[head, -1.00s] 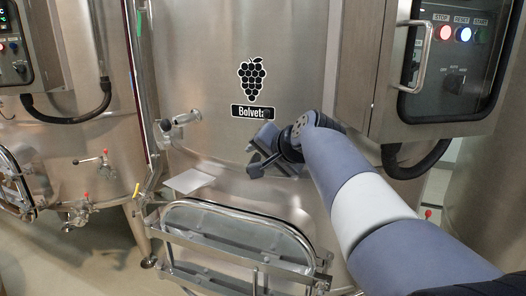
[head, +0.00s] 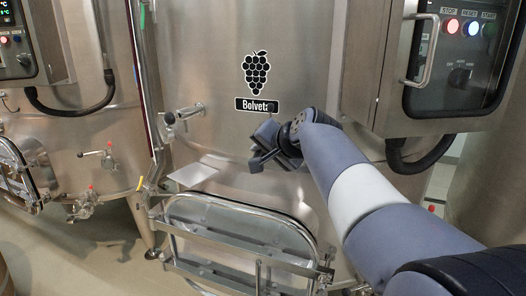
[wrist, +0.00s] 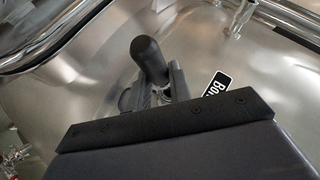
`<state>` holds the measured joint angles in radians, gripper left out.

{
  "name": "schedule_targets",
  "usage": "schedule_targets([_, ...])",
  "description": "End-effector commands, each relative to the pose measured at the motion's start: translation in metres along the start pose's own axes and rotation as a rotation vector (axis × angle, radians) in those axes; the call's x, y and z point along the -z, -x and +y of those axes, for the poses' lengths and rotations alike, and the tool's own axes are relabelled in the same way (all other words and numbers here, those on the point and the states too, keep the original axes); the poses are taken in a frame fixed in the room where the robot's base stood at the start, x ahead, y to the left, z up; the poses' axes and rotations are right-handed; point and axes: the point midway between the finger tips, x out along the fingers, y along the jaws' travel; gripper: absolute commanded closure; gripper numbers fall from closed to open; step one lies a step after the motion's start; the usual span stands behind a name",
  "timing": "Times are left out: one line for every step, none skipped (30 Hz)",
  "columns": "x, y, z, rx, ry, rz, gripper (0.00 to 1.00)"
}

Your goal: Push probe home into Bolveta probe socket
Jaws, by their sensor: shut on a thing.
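The Bolveta vat (head: 220,70) is a brushed steel tank with a grape logo and a black name label (head: 257,105). My gripper (head: 266,152) is close to the vat's front, just below the label. In the wrist view my gripper (wrist: 160,88) is shut on the probe, whose dark, round-ended cylindrical handle (wrist: 149,58) stands up between the fingers. The probe's far end is hidden by the fingers and gripper body. I cannot make out the probe socket clearly, nor tell how far the probe is in it.
Below is a manway door (head: 240,225) with steel bars, and a small flat plate (head: 193,174) sits above its left. A steel pipe stub (head: 185,114) juts out left of my gripper. A control cabinet (head: 455,65) hangs at right. A second vat (head: 85,115) stands left.

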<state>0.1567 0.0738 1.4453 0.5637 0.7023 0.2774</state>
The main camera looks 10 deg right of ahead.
Motion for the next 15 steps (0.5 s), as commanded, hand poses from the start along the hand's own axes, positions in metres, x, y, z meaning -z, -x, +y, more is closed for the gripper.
schedule_targets([0.0,0.0001,0.0,0.0,0.0,0.0,0.99])
schedule_targets([0.0,0.0001,0.0,0.0,0.0,0.0,1.0])
schedule_targets([0.0,0.0001,0.0,0.0,0.0,0.0,1.0])
schedule_targets([0.0001,0.0001,0.0,0.0,0.0,0.0,1.0])
schedule_targets([0.0001,0.0001,-0.0001,0.0,0.0,0.0,1.0])
schedule_targets([0.0002,0.0003,-0.0002,0.0,0.0,0.0,1.0])
schedule_targets([0.0004,0.0004,-0.0004,0.0,0.0,0.0,1.0])
schedule_targets([0.0006,0.0006,-0.0007,0.0,0.0,0.0,1.0])
schedule_targets([0.0009,0.0009,-0.0011,0.0,0.0,0.0,1.0])
schedule_targets([0.0012,0.0012,-0.0016,0.0,0.0,0.0,1.0])
schedule_targets([0.0015,0.0015,-0.002,0.0,0.0,0.001,1.0])
schedule_targets([0.0021,0.002,-0.0027,0.001,0.0,0.001,1.0])
schedule_targets([0.0025,0.0024,-0.0033,0.001,0.0,0.001,1.0])
schedule_targets([0.003,0.0028,-0.0039,0.001,0.0,0.002,1.0])
schedule_targets([0.0036,0.0034,-0.0047,0.002,0.0,0.002,1.0])
